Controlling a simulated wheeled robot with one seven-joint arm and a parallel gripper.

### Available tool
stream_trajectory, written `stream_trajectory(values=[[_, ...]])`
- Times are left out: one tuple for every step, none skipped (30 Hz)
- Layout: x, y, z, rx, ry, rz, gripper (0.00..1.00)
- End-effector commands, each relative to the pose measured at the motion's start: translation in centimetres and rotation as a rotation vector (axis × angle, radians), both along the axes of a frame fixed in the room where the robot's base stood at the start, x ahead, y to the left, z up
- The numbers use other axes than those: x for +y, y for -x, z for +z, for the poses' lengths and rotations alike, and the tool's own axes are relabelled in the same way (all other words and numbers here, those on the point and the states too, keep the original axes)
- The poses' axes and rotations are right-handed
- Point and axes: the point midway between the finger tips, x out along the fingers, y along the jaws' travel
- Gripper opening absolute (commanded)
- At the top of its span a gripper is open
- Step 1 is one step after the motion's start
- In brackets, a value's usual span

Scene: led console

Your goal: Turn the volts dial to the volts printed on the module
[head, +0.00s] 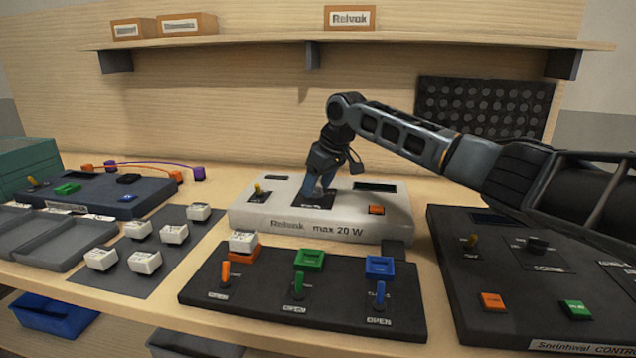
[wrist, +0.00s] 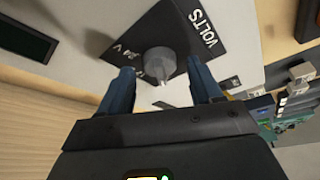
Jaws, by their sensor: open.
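The volts dial (wrist: 160,61) is a grey round knob on a black plate marked VOLTS (wrist: 205,32) in the wrist view. The plate sits on the white console (head: 262,213), labelled Relvok max 20 W. My gripper (wrist: 160,70) is open, with one blue finger on each side of the dial; I cannot tell whether they touch it. In the head view my gripper (head: 320,188) is low over the plate and hides the dial. A white module (head: 243,241) sits on the orange socket (head: 243,255) of the black panel; its print is too small to read.
The white console also has a toggle (head: 259,190), a dark display (head: 376,187) and an orange button (head: 376,210). Several loose white modules (head: 173,233) lie on a grey mat at left. A black console (head: 500,270) stands at right. A shelf (head: 270,43) runs above.

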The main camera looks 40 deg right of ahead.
Motion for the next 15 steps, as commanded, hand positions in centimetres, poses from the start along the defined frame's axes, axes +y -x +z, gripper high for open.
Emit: stream_trajectory(values=[[0.02, -0.02, -0.06, 0.000, 0.000, 0.000, 0.64], [0.03, -0.02, -0.06, 0.000, 0.000, 0.000, 0.64], [0.03, -0.02, -0.06, 0.000, 0.000, 0.000, 0.64], [0.03, -0.02, -0.06, 0.000, 0.000, 0.000, 0.64], [0.03, -0.02, -0.06, 0.000, 0.000, 0.000, 0.64], [0.03, -0.01, -0.07, 0.000, 0.000, 0.000, 0.64], [0.03, -0.01, -0.06, 0.000, 0.000, 0.000, 0.62], [0.03, -0.01, -0.06, 0.000, 0.000, 0.000, 0.59], [0.03, -0.01, -0.06, 0.000, 0.000, 0.000, 0.55], [0.03, -0.01, -0.06, 0.000, 0.000, 0.000, 0.52], [0.03, -0.01, -0.06, 0.000, 0.000, 0.000, 0.49], [0.03, -0.01, -0.05, 0.000, 0.000, 0.000, 0.45], [0.03, -0.01, -0.05, 0.000, 0.000, 0.000, 0.42], [0.03, -0.01, -0.05, 0.000, 0.000, 0.000, 0.40], [0.03, -0.01, -0.05, 0.000, 0.000, 0.000, 0.36]])
